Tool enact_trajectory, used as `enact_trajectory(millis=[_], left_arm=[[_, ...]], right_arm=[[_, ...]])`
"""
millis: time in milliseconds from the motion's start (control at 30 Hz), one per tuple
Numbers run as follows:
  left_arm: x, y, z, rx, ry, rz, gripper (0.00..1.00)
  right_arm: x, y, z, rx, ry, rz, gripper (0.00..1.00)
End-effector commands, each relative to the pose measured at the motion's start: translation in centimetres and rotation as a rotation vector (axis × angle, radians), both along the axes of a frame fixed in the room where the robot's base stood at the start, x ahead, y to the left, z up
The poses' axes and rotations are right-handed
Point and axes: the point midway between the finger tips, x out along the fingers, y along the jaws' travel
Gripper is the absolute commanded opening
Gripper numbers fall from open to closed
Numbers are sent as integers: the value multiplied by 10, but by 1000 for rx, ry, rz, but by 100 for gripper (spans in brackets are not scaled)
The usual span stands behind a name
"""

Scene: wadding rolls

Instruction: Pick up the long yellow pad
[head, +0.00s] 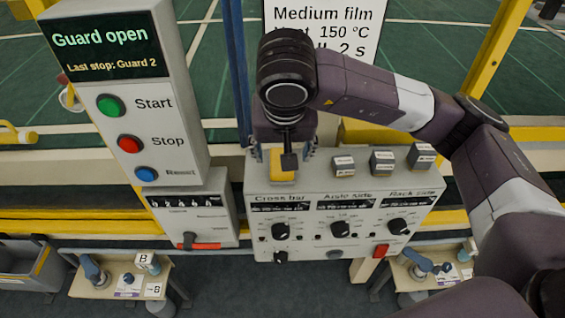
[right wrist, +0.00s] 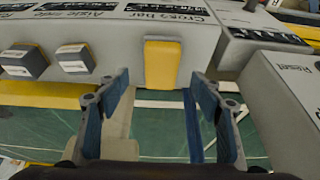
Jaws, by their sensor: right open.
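My right gripper (head: 282,157) is open, pointing down at the pad. In the right wrist view its two dark fingers lie left and right of the pad, with visible gaps and no contact seen. My left gripper is not in view.
Three grey labelled blocks (head: 382,162) stand along the box top, right of the pad. The box (head: 312,232) carries several black dials. A tall panel with Start and Stop buttons (head: 128,110) stands to the left. A blue post (head: 237,70) rises behind.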

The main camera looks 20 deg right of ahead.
Motion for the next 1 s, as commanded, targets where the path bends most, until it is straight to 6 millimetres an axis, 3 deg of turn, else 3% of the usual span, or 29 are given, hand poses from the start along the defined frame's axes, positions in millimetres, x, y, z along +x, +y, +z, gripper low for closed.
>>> enact_trajectory(millis=[200,400,633,1000], left_arm=[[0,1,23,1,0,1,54],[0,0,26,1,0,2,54],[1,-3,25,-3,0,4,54],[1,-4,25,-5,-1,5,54]], right_arm=[[15,-2,-20,-3,6,-1,60],[22,-3,-40,-1,2,1,60],[23,-3,-43,0,1,2,60],[23,-3,-42,0,1,2,20]])
